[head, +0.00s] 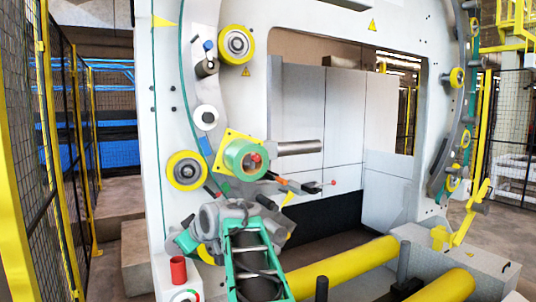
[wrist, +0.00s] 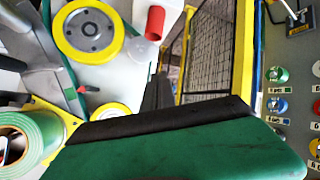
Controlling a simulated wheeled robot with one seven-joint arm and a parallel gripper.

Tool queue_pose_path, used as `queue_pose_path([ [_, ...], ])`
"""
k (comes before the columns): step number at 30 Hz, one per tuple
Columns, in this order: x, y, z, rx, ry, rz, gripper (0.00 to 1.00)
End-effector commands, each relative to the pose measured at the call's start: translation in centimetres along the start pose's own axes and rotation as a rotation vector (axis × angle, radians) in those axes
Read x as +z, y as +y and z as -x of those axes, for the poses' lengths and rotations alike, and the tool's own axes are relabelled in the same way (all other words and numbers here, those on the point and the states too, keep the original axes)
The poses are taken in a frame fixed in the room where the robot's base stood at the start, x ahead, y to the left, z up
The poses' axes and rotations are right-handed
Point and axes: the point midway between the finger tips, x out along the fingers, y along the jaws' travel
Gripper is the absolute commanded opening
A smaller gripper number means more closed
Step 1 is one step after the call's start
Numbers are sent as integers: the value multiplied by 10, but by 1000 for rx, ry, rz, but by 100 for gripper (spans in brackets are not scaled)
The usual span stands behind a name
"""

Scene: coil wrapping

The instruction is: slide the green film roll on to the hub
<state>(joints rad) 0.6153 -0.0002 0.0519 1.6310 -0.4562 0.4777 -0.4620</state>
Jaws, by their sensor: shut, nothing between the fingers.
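The green film roll (head: 243,161) is in front of a yellow square plate (head: 230,139) on the white machine. A red tip (head: 256,158) shows at its core, so it appears to be around the hub; how far on, I cannot tell. In the wrist view the roll (wrist: 42,128) is at the lower left, beside the plate and apart from my gripper. My gripper (wrist: 155,93) is shut and empty, its dark fingers pointing away from the roll. In the head view it is left of my wrist, below the roll, mostly hidden.
A yellow-rimmed roller (head: 187,171) sits left of the roll. A red cylinder (head: 178,270) stands low on the left. Yellow rollers (head: 345,267) lie at the lower right. A mesh fence (head: 58,150) stands far left.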

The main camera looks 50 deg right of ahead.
Motion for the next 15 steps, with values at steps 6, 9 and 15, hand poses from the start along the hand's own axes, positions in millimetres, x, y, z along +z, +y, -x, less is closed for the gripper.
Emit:
queue_pose_path([
  [6,-36,133,21,170,155,141,0],
  [9,-44,192,41,257,218,223,0],
  [15,-46,288,92,423,309,391,0],
])
